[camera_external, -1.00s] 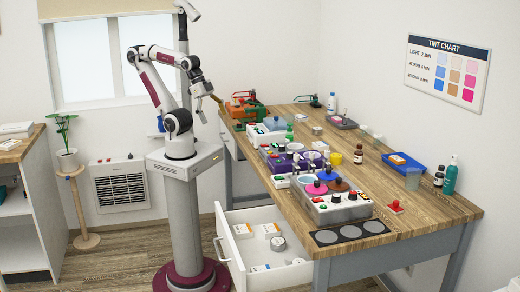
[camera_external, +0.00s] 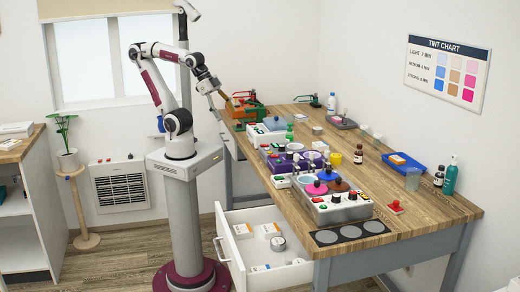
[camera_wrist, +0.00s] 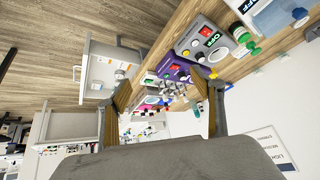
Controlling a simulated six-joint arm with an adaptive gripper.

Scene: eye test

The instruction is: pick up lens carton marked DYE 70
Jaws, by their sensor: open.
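Several white cartons lie in the open white drawer (camera_external: 222,252) under the bench: one at back left (camera_external: 243,231), one at back right (camera_external: 269,230), another at the front (camera_external: 261,268). Their markings are too small to read, so I cannot tell which is DYE 70. The drawer also shows in the wrist view (camera_wrist: 92,72), with small white items inside. My gripper (camera_external: 220,99) is open and empty, high up near the far left end of the bench, well away from the drawer. In the wrist view its two fingers (camera_wrist: 160,80) stand wide apart.
A grey round tin (camera_external: 278,244) is also in the drawer. The wooden bench (camera_external: 420,215) carries dye pots, control boxes (camera_external: 338,207), bottles (camera_external: 451,176) and a blue tray (camera_external: 388,169) with a small box. A plant stand (camera_external: 80,205) is at left. The floor before the drawer is clear.

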